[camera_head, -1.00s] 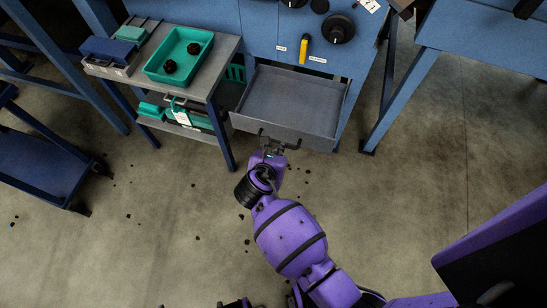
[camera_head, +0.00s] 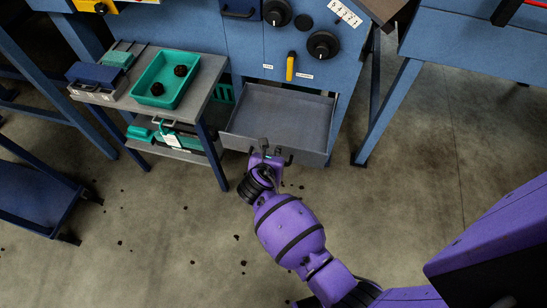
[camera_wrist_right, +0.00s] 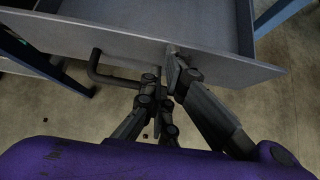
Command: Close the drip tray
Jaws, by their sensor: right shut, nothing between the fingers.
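The drip tray (camera_head: 285,112) is a grey, empty drawer pulled out below the blue machine panel. Its front wall (camera_head: 310,157) faces me and has a dark bar handle (camera_head: 288,160). My right gripper (camera_head: 264,147) is shut and empty, with its tips at the front wall near the handle. In the right wrist view, the gripper (camera_wrist_right: 167,75) has a fingertip against or very close to the front wall (camera_wrist_right: 225,68), beside the handle (camera_wrist_right: 98,68); I cannot tell whether it touches. The fingers hide one end of the handle. My left gripper is not in view.
A grey side table (camera_head: 212,85) with a green bin (camera_head: 149,92) stands close left of the tray. Black knobs (camera_head: 323,45) and a yellow-handled switch (camera_head: 290,68) are on the panel above. A blue table leg (camera_head: 385,105) stands right. Floor in front is mostly clear.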

